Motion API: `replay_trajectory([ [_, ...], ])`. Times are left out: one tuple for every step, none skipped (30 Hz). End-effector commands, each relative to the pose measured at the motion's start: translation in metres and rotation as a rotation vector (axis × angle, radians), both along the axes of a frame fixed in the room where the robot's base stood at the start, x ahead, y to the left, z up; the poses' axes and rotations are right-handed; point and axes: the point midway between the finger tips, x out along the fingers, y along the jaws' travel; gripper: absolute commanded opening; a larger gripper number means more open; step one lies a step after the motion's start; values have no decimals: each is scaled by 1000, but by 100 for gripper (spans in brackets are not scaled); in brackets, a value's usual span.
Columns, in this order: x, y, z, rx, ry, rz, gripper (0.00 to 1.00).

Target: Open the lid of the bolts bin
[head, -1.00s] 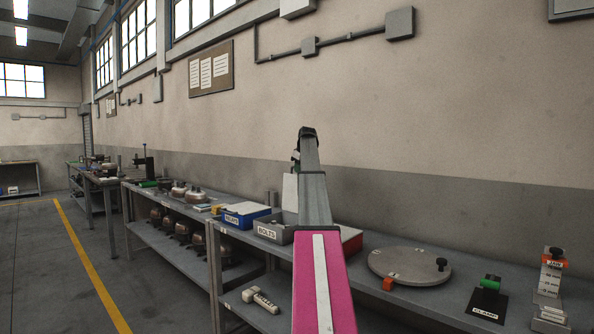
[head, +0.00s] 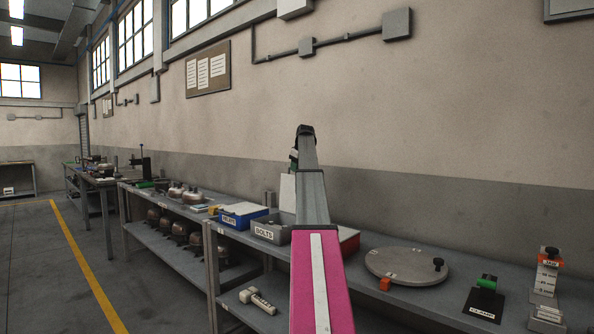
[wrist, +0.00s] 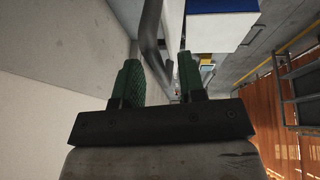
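The grey bolts bin (head: 272,229), with a white BOLTS label on its front, stands on the bench in the head view, partly hidden by my arm. A pale upright panel (head: 287,193) rises at its back beside my arm; I cannot tell whether it is the lid. My gripper (head: 305,133) is high above the bench. In the wrist view its green fingers (wrist: 159,82) are apart with nothing clearly held. A dark grey bent bar (wrist: 152,45) shows beyond the fingers; I cannot tell whether it touches them.
A blue bin (head: 243,215) stands left of the bolts bin, and a red one (head: 349,240) right of it. Further right are a round grey plate (head: 405,265), a clamp stand (head: 485,300) and a stepped gauge (head: 547,285). A mallet (head: 257,299) lies on the lower shelf.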

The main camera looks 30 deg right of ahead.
Motion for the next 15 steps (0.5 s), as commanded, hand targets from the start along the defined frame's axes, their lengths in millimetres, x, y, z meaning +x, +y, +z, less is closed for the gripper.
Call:
replay_trajectory([
  [-3,0,6,-1,-1,0,37],
  [-4,0,10,0,0,0,37],
  [-7,0,15,0,0,0,37],
  [-9,-1,20,0,0,0,37],
  [-11,-1,25,-1,0,0,37],
  [-14,-1,32,-1,-1,0,37],
  [-16,-1,37,-1,-1,0,37],
  [-19,-1,42,-1,-1,0,37],
  [-22,-2,49,-1,0,0,37],
  [-24,-2,55,-1,0,0,37],
  [-26,-2,60,-1,0,0,37],
  [-29,-2,67,-1,-2,-1,37],
  [-31,-2,71,-1,0,0,37],
  [-33,-3,75,0,0,-1,37],
  [-35,-3,79,0,1,0,37],
])
